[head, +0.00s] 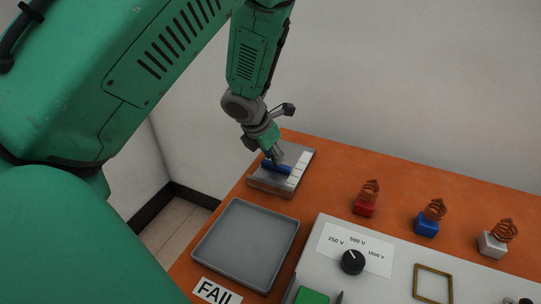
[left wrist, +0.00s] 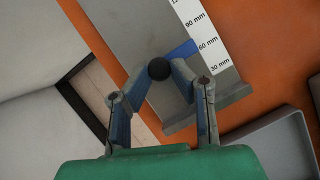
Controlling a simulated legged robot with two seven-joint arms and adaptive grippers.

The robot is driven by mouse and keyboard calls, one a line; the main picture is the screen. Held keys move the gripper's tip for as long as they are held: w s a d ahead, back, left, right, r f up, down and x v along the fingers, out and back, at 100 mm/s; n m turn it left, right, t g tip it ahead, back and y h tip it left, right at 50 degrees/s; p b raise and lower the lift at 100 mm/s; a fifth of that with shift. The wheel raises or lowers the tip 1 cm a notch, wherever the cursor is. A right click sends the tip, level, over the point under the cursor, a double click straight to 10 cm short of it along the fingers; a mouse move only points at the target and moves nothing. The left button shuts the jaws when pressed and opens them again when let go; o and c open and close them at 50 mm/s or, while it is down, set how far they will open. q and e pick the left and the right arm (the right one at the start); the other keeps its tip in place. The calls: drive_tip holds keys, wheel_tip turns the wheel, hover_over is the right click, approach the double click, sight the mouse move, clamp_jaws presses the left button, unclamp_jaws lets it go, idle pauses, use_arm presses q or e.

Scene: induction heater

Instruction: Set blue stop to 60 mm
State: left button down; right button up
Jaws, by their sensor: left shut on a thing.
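The blue stop (head: 279,168) lies across the grey measuring fixture (head: 270,190) at the table's far left corner. In the left wrist view the blue stop (left wrist: 184,49) reaches the white scale (left wrist: 205,40) beside the 60 mm label, on the side toward 90 mm. Its exact mark cannot be read. My left gripper (head: 274,156) is over the stop. In the left wrist view the left gripper (left wrist: 159,72) is shut on the stop's round black knob (left wrist: 159,68), which sits between the fingertips. The fingers hide part of the stop. My right gripper is out of view.
A grey tray (head: 205,258) with a FAIL label (head: 217,292) lies in front of the fixture. A voltage panel with a black dial (head: 352,262) is at right. Red (head: 365,207), blue (head: 427,226) and white (head: 491,245) coil blocks stand behind it. A wall is behind the table.

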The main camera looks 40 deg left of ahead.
use_arm(q)
drive_tip(key=shift+w+d+f, duration=0.1)
drive_tip(key=shift+d+f, duration=0.1)
drive_tip(key=shift+d, duration=0.05)
drive_tip(key=shift+a+f, duration=0.1)
drive_tip(key=c, duration=1.6)
unclamp_jaws()
drive_tip(key=shift+o, duration=1.2)
drive_tip(key=shift+w+a+f, duration=0.1)
drive_tip(key=shift+w+a, duration=0.05)
drive_tip(key=shift+w, duration=0.05)
drive_tip(key=shift+s+r, duration=0.15)
drive_tip(key=shift+r, duration=0.35)
drive_tip(key=v, duration=1.1)
drive_tip(key=shift+a, duration=0.1)
